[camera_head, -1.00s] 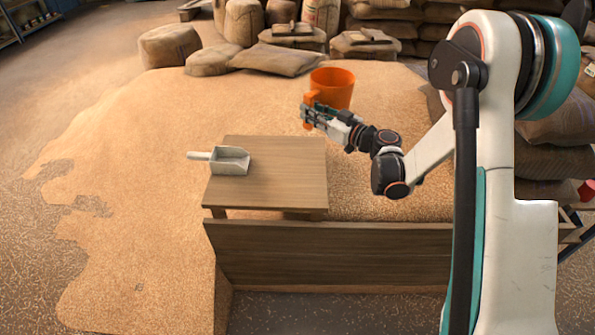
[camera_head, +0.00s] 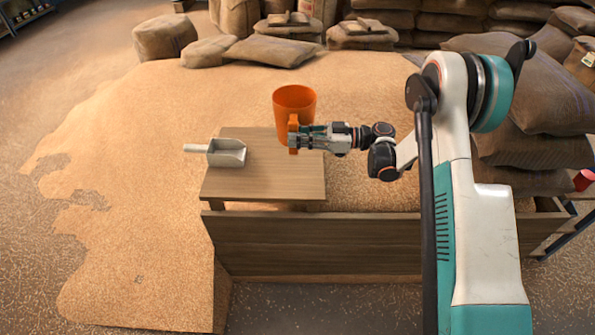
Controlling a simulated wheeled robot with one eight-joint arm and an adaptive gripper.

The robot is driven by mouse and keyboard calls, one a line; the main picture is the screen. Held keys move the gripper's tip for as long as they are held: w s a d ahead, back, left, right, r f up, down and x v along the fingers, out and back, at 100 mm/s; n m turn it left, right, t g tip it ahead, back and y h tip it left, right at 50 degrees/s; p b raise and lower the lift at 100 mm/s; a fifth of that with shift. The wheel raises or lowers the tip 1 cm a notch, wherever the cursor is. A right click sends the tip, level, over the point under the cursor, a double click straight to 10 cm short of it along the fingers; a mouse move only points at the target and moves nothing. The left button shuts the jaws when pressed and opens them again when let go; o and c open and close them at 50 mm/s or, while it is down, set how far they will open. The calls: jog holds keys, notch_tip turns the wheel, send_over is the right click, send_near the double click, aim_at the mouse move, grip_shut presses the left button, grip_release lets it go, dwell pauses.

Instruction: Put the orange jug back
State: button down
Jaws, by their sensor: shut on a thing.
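The orange jug (camera_head: 296,103) is upright at the far right corner of the wooden board (camera_head: 262,187), its handle toward me. My gripper (camera_head: 294,139) reaches in from the right and is shut on the jug's handle. The jug overlaps the board's far edge in the picture. I cannot tell whether its base touches the board or the grain, or hangs above them.
A metal scoop (camera_head: 227,152) lies on the board's left part, its handle past the left edge. Grain (camera_head: 130,200) spreads around the board. A wooden panel (camera_head: 330,245) stands in front. Sacks (camera_head: 535,90) are piled at the right and back.

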notch_tip(320, 180, down, 13)
jog(key=b, duration=0.4)
jog(key=shift+f, duration=0.15)
jog(key=c, duration=1.6)
grip_release()
jog(key=shift+o, duration=0.2)
